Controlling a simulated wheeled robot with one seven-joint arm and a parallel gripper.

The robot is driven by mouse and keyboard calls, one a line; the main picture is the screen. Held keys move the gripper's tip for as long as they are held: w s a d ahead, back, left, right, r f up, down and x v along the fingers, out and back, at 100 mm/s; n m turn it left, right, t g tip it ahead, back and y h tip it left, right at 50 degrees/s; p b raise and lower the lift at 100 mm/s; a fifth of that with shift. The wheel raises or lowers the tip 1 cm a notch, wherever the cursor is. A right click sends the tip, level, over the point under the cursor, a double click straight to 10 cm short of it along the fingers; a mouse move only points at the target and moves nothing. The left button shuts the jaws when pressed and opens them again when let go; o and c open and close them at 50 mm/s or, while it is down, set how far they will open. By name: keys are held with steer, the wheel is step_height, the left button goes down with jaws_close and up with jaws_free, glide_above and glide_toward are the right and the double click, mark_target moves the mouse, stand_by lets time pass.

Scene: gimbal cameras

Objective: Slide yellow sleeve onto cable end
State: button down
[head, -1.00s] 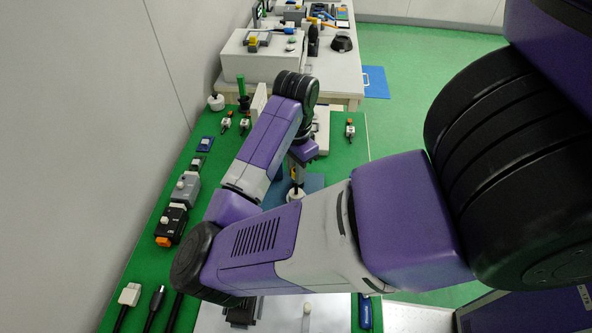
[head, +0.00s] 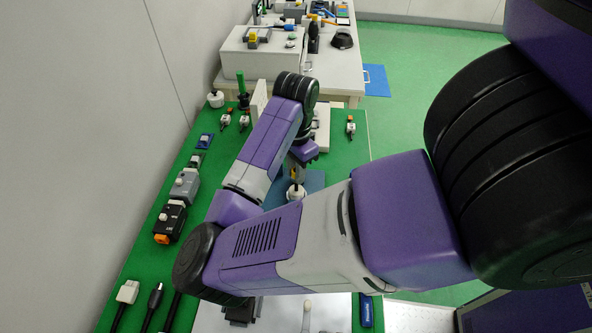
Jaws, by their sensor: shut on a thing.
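My gripper (head: 299,166) points down at the far middle of the green bench in the head view, partly covered by my own arm. It is shut on a small yellow piece, likely the yellow sleeve (head: 296,175). Directly below is a white round-bodied fixture (head: 296,191) on a blue mat (head: 314,181). I take the cable end to be at this fixture, but it is too small to make out. The sleeve is right above the fixture; I cannot tell whether they touch.
The green bench (head: 145,250) holds connectors along its left side, including a grey one (head: 185,184) and a black one with an orange end (head: 169,222). A grey wall runs along the left. A white table (head: 345,74) with a large box stands beyond.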

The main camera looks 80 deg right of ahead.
mark_target(296, 190)
steer(key=shift+f+b, duration=1.65)
steer(key=shift+f, duration=0.75)
steer(key=c, duration=1.2)
jaws_free()
steer(key=shift+o, duration=0.2)
steer(key=shift+r, duration=0.1)
steer(key=shift+r, duration=3.85)
